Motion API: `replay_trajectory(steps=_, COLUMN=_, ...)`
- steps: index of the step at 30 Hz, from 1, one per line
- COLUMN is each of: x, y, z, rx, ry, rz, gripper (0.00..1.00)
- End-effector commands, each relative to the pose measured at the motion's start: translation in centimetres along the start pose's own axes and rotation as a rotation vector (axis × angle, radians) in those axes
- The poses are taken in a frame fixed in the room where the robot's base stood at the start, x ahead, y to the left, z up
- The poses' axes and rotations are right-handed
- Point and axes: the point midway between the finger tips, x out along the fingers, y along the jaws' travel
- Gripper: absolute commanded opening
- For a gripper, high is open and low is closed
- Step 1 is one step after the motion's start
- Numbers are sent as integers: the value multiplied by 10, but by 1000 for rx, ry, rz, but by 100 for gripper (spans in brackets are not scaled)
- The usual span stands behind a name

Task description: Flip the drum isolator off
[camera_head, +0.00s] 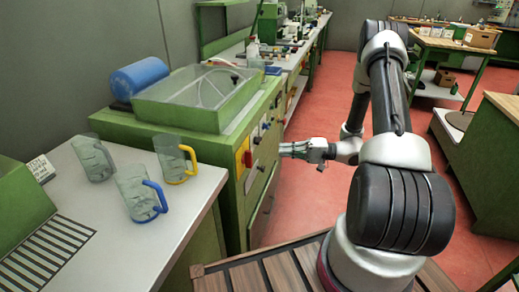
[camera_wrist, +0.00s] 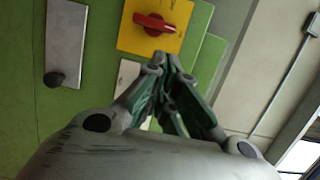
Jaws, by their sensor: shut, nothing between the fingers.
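The drum isolator is a red rotary handle (camera_wrist: 154,24) on a yellow plate (camera_wrist: 128,38), fixed to a green panel. In the wrist view the handle lies nearly level across the picture. The yellow plate also shows in the head view (camera_head: 239,160), on the front of the green machine. My gripper (camera_wrist: 165,62) is shut and empty, its fingertips just below the plate's lower edge in the wrist view. In the head view my gripper (camera_head: 283,149) is to the right of the plate, pointing at the panel. I cannot tell whether the fingertips touch the panel.
A grey plate with a black knob (camera_wrist: 56,78) is left of the isolator in the wrist view. The green machine (camera_head: 205,115) carries a clear-covered tank and a blue drum (camera_head: 139,76). Several clear jugs stand on the bench (camera_head: 98,207). Red floor (camera_head: 311,195) is open right of the machine.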

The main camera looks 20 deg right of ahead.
Motion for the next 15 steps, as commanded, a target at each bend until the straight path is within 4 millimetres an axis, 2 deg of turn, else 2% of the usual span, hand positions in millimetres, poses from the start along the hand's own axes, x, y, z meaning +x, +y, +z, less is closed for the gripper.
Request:
replay_trajectory(steps=5, x=14, y=0, z=1, rx=1, ry=-4, rz=1, gripper=0)
replay_trajectory(steps=15, x=75, y=0, z=1, rx=2, ry=-4, rz=0, gripper=0)
